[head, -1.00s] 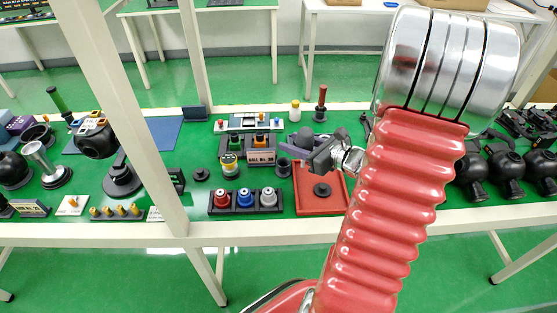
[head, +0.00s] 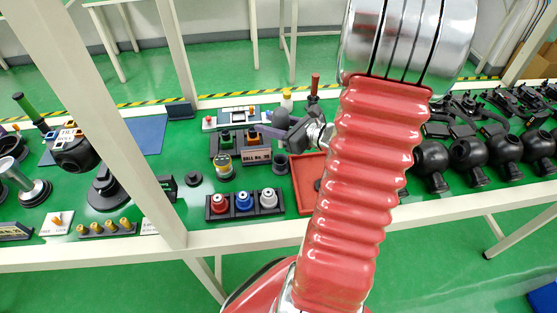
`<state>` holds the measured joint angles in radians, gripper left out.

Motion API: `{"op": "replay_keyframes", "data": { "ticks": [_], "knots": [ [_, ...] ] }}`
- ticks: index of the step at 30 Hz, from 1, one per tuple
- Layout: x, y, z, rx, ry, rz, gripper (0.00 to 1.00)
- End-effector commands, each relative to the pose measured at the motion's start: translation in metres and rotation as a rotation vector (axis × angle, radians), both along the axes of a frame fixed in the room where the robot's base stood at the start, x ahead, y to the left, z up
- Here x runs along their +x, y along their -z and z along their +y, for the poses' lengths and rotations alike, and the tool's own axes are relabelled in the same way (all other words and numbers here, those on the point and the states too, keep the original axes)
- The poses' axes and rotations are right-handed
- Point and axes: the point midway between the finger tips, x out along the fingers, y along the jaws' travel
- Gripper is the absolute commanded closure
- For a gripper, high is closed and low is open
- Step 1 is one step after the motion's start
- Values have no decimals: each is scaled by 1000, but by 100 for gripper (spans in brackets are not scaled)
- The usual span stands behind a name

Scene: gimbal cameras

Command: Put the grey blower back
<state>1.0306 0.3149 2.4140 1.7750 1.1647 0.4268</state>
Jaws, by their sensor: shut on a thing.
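The grey blower (head: 281,118) is a purplish-grey bulb with a narrow nozzle pointing left. My gripper (head: 297,133) is shut on it and holds it over the bench, behind the red tray (head: 300,184) in the picture. The jaws show small and dark, so the exact grip is hard to see. A short black cup (head: 280,164) stands empty-looking just left of the red tray, below the blower in the picture. My red arm hides the right part of the tray.
A black rack (head: 244,215) with red, blue and white-grey bottles stands in front. A labelled block (head: 257,156) and a yellow-banded jar (head: 223,167) stand left of the cup. A red-handled tool (head: 314,88) and a yellow-capped bottle (head: 287,100) stand behind. Round black housings (head: 468,155) line the right.

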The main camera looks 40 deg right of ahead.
Motion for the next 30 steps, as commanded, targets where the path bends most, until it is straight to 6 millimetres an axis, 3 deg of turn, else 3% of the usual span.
{"op": "replay_keyframes", "data": {
  "ticks": [15, 30],
  "knots": [
    [-1, 53, -1, 3, 2, 0, 80],
    [-1, 60, -2, 2, 4, 0, 80]
  ]
}}
